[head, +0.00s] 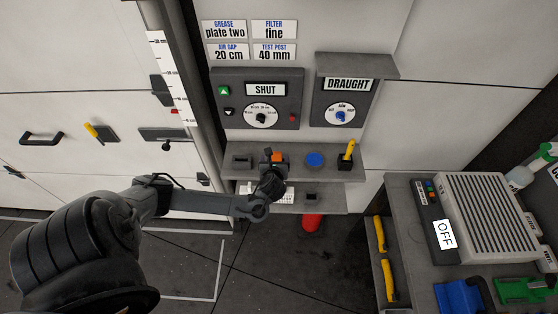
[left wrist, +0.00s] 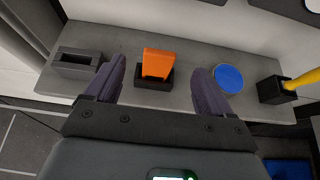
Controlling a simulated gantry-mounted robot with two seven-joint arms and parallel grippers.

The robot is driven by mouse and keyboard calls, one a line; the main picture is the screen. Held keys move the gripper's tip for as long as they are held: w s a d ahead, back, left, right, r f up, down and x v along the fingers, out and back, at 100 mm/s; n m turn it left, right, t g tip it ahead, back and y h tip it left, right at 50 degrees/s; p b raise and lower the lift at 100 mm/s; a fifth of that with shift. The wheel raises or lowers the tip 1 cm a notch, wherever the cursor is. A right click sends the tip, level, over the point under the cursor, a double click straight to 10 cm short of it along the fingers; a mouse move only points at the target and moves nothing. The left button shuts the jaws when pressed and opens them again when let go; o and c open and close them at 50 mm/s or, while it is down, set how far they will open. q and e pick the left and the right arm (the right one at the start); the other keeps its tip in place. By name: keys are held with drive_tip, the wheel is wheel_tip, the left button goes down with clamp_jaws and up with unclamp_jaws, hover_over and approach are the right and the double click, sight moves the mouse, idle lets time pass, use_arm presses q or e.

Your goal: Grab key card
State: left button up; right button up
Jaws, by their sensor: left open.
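The key card is most likely the orange piece (left wrist: 158,63) standing upright in a small black holder (left wrist: 153,79) on the grey shelf (left wrist: 194,82); no label shows on it. In the head view the orange piece (head: 277,156) shows just beyond my left gripper (head: 272,160). My left gripper (left wrist: 158,85) is open and empty, its two dark fingers on either side of the orange piece and apart from it in the left wrist view. The gripper and wrist hide part of the shelf in the head view. My right gripper does not show.
A black slotted block (left wrist: 77,61) sits left of the holder. A blue disc (left wrist: 227,78) and a black holder with a yellow handle (head: 349,150) are to the right. A lower shelf (head: 328,201) runs below.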

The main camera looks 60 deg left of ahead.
sight(276, 154)
use_arm(q)
drive_tip(key=x, duration=0.4)
drive_tip(key=shift+w+a+b, duration=0.2)
drive_tip(key=shift+w+b, duration=0.1)
drive_tip(key=shift+f+b+x, duration=0.15)
drive_tip(key=shift+b+x, duration=0.05)
drive_tip(key=shift+x, duration=1.1)
drive_tip(key=shift+f+b+x, duration=0.2)
drive_tip(key=shift+x, duration=1.1)
drive_tip(key=shift+s+d, duration=0.15)
drive_tip(key=c, duration=1.1)
